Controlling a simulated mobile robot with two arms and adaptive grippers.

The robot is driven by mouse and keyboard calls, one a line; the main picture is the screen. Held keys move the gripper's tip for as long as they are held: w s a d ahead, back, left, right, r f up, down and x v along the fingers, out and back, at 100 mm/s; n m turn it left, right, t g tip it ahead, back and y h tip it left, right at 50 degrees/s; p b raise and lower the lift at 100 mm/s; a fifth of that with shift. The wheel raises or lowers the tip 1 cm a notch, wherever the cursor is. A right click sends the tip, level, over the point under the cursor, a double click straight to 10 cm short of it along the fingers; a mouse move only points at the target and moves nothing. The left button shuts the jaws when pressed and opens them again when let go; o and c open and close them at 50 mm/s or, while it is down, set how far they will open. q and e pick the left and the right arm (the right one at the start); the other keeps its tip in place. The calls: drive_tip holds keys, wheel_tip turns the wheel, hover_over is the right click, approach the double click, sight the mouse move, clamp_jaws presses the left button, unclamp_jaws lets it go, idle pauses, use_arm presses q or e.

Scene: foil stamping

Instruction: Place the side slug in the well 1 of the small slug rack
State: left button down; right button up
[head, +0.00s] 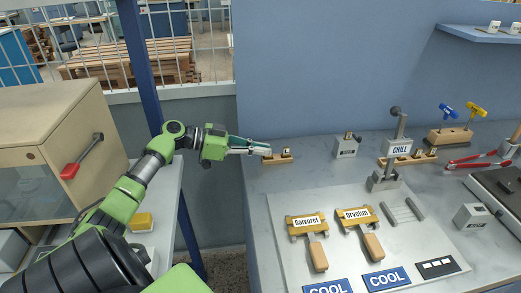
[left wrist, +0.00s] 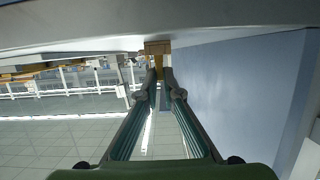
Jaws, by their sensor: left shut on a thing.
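The small slug rack (head: 277,160), a short wooden block, stands at the counter's left edge, with a small brass piece (head: 287,152) upright toward its right end. My left gripper (head: 262,149) reaches in from the left, its fingertips just over the rack's left end. In the left wrist view my left gripper (left wrist: 159,76) is shut on a narrow brass-coloured piece, seemingly the side slug (left wrist: 159,70), with the rack's wood (left wrist: 157,47) close beyond. The fingers hide the wells, so I cannot tell whether the slug is in one. My right gripper is not in view.
A longer wooden rack (head: 418,160) with small pieces stands to the right, behind the lever press marked CHILL (head: 398,150). A grey block (head: 346,147) is between the racks. Two labelled, wooden-handled tools (head: 318,256) (head: 373,245) lie on the pale board (head: 440,245).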

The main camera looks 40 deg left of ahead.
use_arm(q)
drive_tip(key=c, duration=2.2)
unclamp_jaws()
drive_tip(key=shift+f, duration=0.1)
drive_tip(key=shift+r+p, duration=0.3)
drive_tip(key=shift+p, duration=0.1)
drive_tip(key=shift+b+v, duration=1.1)
drive_tip(key=shift+v, duration=2.6)
drive_tip(key=shift+f, duration=0.1)
